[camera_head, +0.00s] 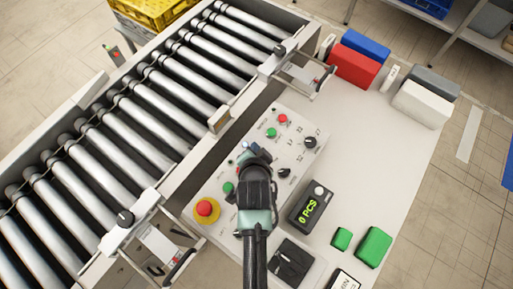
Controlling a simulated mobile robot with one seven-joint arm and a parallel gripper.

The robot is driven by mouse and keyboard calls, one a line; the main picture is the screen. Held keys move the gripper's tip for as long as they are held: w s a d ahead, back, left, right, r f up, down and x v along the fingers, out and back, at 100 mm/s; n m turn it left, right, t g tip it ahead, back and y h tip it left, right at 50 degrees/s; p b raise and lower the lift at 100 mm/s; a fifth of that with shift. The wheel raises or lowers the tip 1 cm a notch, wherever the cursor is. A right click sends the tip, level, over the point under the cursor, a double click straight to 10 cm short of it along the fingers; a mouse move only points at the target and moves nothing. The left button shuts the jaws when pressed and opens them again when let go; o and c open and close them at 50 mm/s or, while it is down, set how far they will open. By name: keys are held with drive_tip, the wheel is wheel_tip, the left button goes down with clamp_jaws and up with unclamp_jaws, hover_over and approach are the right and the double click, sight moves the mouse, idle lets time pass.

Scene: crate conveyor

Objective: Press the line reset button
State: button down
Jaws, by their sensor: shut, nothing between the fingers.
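My gripper (243,154) is over the middle of the white control panel (226,170), at the end of my dark arm coming from the bottom. It is shut and empty, and its tip points toward the upper left. The panel carries a green button (271,132) and a red button (283,118) at its upper part. Another green button (228,187) is left of my gripper. A red emergency stop (206,209) on a yellow base is at the lower left. Labels are too small to read, so I cannot tell which button is the line reset. My gripper hides part of the panel.
A roller conveyor (150,95) runs along the left. Black knobs (310,142) and a counter display (308,208) reading "0 PCS" are right of my gripper. Red (352,66), blue (366,45) and white (422,104) boxes stand at the table's back. The table's right middle is clear.

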drive_tip(key=shift+f, duration=0.45)
drive_tip(key=shift+r, duration=0.1)
idle(0.4)
drive_tip(key=shift+r+p, duration=0.6)
drive_tip(key=shift+r, duration=0.2)
wheel_tip(320, 180, up, 5)
drive_tip(key=p, duration=0.4)
drive_tip(key=shift+p, duration=0.35)
idle(0.4)
